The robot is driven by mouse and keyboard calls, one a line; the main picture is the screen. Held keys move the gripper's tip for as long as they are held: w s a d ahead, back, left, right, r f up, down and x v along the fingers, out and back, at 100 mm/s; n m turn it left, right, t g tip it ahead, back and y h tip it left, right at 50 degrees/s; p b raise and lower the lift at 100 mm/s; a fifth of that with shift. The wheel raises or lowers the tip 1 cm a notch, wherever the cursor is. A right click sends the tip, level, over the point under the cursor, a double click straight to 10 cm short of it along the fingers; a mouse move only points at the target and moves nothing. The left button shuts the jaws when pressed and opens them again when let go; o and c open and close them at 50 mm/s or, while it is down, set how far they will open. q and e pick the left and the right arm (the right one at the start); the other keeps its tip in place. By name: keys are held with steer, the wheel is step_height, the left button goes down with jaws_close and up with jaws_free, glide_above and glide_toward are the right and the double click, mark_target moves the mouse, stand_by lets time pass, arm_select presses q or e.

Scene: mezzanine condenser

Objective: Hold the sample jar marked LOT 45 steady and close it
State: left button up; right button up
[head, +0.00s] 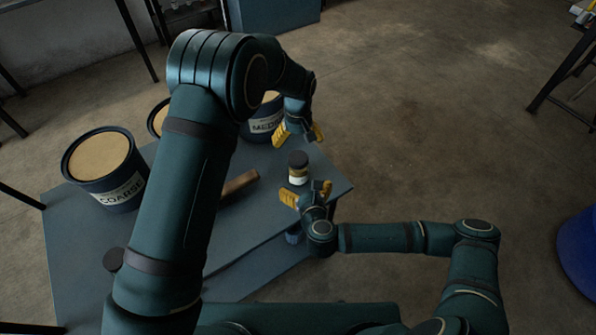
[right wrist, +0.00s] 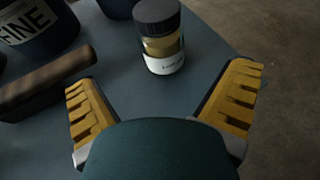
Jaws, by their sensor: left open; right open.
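A small clear jar (head: 299,175) with yellowish contents, a white label and a black lid (head: 298,158) stands upright near the table's right corner. It also shows in the right wrist view (right wrist: 163,60), with the lid (right wrist: 157,14) on top; I cannot tell how tight it is. The label is too small to read. My left gripper (head: 299,136) is open and empty, just behind and above the jar in the head view. My right gripper (head: 306,190) is open and empty in front of it, its fingers (right wrist: 162,80) spread apart with the jar ahead between them, not touching.
A wooden-handled tool (head: 240,182) lies left of the jar. A dark round object (head: 113,260) sits at the front left. Open floor lies right.

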mark_target(298, 166)
steer(key=x, duration=1.1)
steer(key=shift+w, duration=0.1)
jaws_close()
arm_select(q)
steer(key=shift+w, duration=0.1)
steer(key=shift+f, duration=0.1)
steer(key=shift+f, duration=3.9)
